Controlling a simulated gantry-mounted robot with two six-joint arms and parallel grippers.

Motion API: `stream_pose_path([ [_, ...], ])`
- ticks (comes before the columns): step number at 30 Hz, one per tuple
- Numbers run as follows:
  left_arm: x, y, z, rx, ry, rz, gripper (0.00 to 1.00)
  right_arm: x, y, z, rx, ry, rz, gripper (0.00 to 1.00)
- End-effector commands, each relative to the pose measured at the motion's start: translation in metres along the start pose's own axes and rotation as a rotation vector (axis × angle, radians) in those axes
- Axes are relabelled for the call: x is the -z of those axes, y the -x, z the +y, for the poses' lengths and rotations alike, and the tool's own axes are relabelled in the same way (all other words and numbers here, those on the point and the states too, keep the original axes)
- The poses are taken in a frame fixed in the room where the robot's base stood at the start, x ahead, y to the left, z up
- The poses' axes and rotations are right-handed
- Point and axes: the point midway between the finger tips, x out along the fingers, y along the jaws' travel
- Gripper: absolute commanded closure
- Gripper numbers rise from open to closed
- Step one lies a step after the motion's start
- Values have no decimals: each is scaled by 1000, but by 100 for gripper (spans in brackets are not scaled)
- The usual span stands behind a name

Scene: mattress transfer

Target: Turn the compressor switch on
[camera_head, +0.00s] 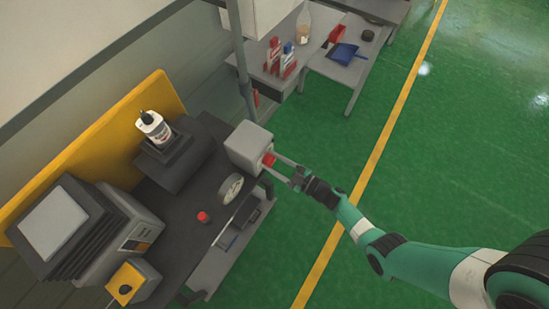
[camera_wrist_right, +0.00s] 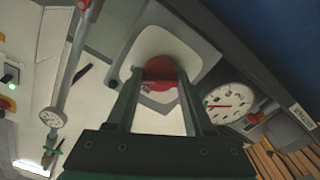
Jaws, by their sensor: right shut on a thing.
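The compressor switch is a pale grey box (camera_head: 247,146) with a red knob (camera_head: 268,160) on its face, at the back right of the dark compressor bench in the head view. My right gripper (camera_head: 276,163) reaches it from the right and is shut on the red knob. In the right wrist view the red knob (camera_wrist_right: 160,70) sits between the two long fingers, in front of the pale switch plate (camera_wrist_right: 165,42). The fingers cover part of the knob, so I cannot tell its turned position. My left gripper is not in view.
A round pressure gauge (camera_head: 231,188) stands close beside the switch; it also shows in the right wrist view (camera_wrist_right: 229,102). A small red cap (camera_head: 203,217) and a white bottle (camera_head: 153,128) are nearby. The green floor (camera_head: 450,150) to the right is clear.

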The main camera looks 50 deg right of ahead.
Motion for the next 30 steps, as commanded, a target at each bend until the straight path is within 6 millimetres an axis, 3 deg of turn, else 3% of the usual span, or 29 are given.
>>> stream_pose_path([
  [5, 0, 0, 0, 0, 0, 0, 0, 0, 0, 0, -1, -2, 1, 100],
  [6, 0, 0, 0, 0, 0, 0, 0, 0, 0, 0, -1, -2, 1, 42],
  [10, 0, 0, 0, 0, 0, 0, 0, 0, 0, 0, -1, -1, 1, 19],
  [23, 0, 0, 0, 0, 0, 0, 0, 0, 1, 0, -1, 0, -1, 18],
  [26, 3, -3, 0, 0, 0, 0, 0, 0, 10, 1, -3, -1, -3, 18],
  [30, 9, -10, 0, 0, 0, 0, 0, 1, 37, 2, -5, -1, -6, 18],
])
